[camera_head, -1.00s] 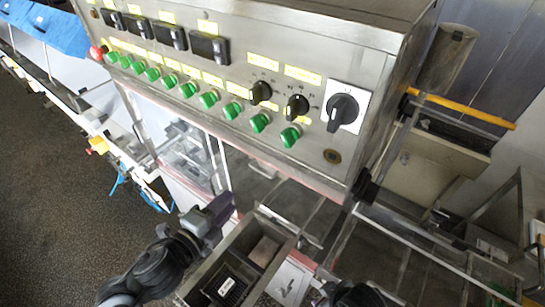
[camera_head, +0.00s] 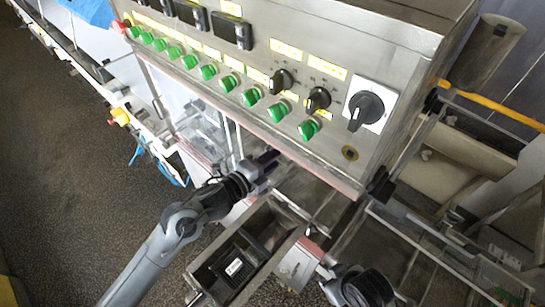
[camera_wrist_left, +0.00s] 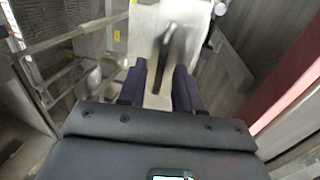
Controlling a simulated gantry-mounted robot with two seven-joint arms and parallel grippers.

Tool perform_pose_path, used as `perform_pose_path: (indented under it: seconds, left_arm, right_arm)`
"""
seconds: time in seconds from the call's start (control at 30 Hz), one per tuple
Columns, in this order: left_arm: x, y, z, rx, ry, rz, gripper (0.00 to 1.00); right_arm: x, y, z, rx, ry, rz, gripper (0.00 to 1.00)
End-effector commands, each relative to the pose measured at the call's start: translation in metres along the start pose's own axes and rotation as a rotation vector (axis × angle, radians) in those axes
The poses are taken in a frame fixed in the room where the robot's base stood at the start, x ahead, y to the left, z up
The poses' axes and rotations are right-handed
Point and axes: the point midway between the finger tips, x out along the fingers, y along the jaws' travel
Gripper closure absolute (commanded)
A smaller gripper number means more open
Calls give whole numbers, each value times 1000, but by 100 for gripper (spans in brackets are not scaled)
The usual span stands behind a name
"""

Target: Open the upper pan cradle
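My left gripper (camera_head: 267,163) is beside the machine, under the lower edge of the control box. Its two dark fingers also show in the left wrist view (camera_wrist_left: 161,84), apart with a gap between them. A dark, blurred, upright handle-like piece (camera_wrist_left: 168,47) stands just beyond the fingertips, in front of a pale metal plate (camera_wrist_left: 145,22). I cannot tell whether it touches them. I cannot clearly make out the upper pan cradle in either view. My right arm (camera_head: 362,287) shows at the bottom edge; its fingers are not visible.
The steel control box (camera_head: 330,60) with green knobs and black dials overhangs the work area. An open metal bin (camera_head: 206,272) holding dark items is below the left gripper. A metal frame (camera_head: 425,240) stands at right. Open floor (camera_head: 90,190) lies at left.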

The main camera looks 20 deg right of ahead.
Motion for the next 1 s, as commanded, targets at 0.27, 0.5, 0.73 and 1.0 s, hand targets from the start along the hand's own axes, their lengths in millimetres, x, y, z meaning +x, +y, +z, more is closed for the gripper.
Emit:
perform_pose_path:
  seconds: [0.27,0.5,0.73,1.0]
  left_arm:
    - [10,0,0,1,0,0,66]
    - [10,0,0,1,0,0,72]
    - [10,0,0,1,0,0,100]
    - [10,0,0,0,0,0,100]
  right_arm:
    - [-2,0,-2,0,2,1,57]
    - [-2,1,-2,-3,2,3,57]
    - [-2,2,-2,-5,2,5,57]
    - [-2,2,-2,-5,2,5,57]
